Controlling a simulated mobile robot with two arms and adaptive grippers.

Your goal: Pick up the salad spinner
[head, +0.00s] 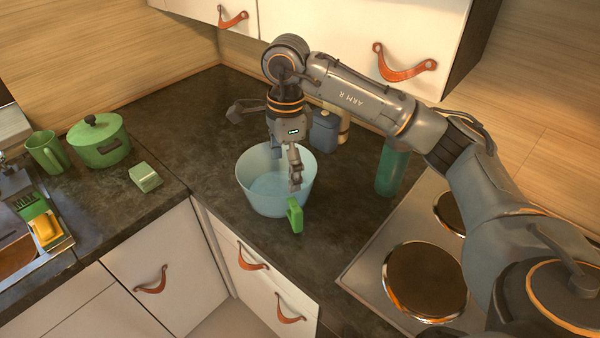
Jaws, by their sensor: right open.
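The salad spinner appears to be the pale blue, see-through bowl (256,194) on the dark counter near the corner. A bright green piece (295,216) stands at its front right rim; I cannot tell whether it is attached. My right gripper (289,172) points down over the right part of the bowl, its fingers overlapping the bowl in the picture. It is open with nothing in it; contact with the rim cannot be told. My left gripper is out of view.
A stove (425,280) with dark burners lies right, a green bottle (393,168) beside it. A blue canister (323,131) stands behind my gripper. A green pot (100,142), mug (47,152) and small box (145,177) stand left. Counter left of the bowl is clear.

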